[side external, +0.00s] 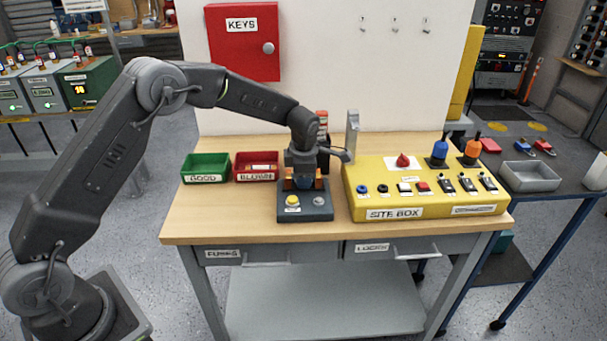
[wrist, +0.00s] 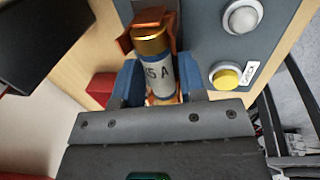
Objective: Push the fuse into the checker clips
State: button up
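The fuse (wrist: 158,72) has a brass cap, a blue band and a white label ending in "5 A". The checker (side external: 305,213) is a dark grey box with a yellow button, a round grey lamp and copper clips (wrist: 148,16). My gripper (side external: 304,182) is low over the checker's back part, between the clips in the side view. In the wrist view, its blue fingers (wrist: 158,82) are closed on both sides of the fuse. The brass cap lies at the far clip; I cannot tell how deep it sits. The near fuse end is mostly hidden.
A green GOOD bin (side external: 206,167) and a red BLOWN bin (side external: 256,167) stand left of the checker. The yellow site box (side external: 430,188) with switches stands close on its right. A grey upright post (side external: 352,133) stands behind. The bench front left is clear.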

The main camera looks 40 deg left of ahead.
jog(key=o, duration=0.3)
jog(key=shift+r, duration=0.1)
jog(key=shift+r, duration=2.45)
notch_tip(320, 180, up, 14)
jog(key=s+d, duration=0.2)
jog(key=shift+f, duration=0.2)
